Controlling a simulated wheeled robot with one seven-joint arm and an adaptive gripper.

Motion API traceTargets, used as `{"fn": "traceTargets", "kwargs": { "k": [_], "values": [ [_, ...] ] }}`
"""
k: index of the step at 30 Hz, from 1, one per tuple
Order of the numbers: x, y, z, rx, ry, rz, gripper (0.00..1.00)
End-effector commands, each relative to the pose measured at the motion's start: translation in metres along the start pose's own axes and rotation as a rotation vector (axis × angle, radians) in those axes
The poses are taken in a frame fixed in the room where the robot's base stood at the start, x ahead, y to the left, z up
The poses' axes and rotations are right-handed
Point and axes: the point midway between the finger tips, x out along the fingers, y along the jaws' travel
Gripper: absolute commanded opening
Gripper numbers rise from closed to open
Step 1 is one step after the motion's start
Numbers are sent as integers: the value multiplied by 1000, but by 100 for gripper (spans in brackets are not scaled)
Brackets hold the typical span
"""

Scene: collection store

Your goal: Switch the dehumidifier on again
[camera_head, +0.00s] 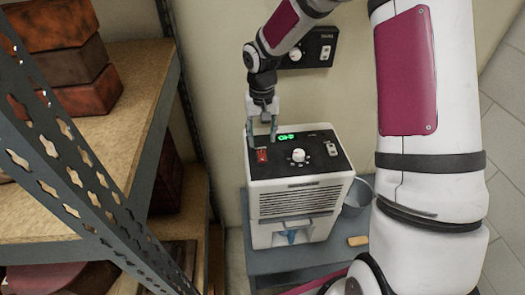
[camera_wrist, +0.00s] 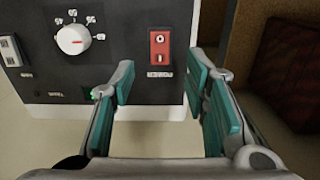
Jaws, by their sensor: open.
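The dehumidifier (camera_head: 295,200) is a white box with a black top panel, standing on a low grey stand. A red rocker switch (camera_head: 262,156) sits at the panel's left, with a white dial (camera_head: 298,155) to its right. Green characters glow on a small display (camera_head: 286,137); I cannot read them surely. My gripper (camera_head: 262,127) is open and points down over the panel's back left part. In the wrist view the red switch (camera_wrist: 159,50) shows ahead of and between the open fingers (camera_wrist: 165,82), with nothing held. Whether a fingertip touches the panel is unclear.
A metal shelf (camera_head: 130,195) with brown boxes stands close on the left. A wall panel (camera_head: 308,50) with a dial and a switch is behind. A grey bucket (camera_head: 357,196) and a tan block (camera_head: 357,241) are on the right. Tiled floor lies farther right.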

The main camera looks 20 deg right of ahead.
Motion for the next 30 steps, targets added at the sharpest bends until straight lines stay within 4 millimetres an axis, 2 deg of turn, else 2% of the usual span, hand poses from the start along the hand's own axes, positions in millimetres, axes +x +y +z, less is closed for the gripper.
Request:
{"fn": "traceTargets", "kwargs": {
  "k": [3,10,15,24,26,30],
  "values": [
    [24,0,2,0,-4,-1,42],
    [57,0,1,1,-1,-1,42],
    [68,0,0,0,0,0,42],
    [70,0,0,1,1,0,42],
    [70,0,0,1,1,0,30],
    [70,0,0,1,1,0,0]
  ]
}}
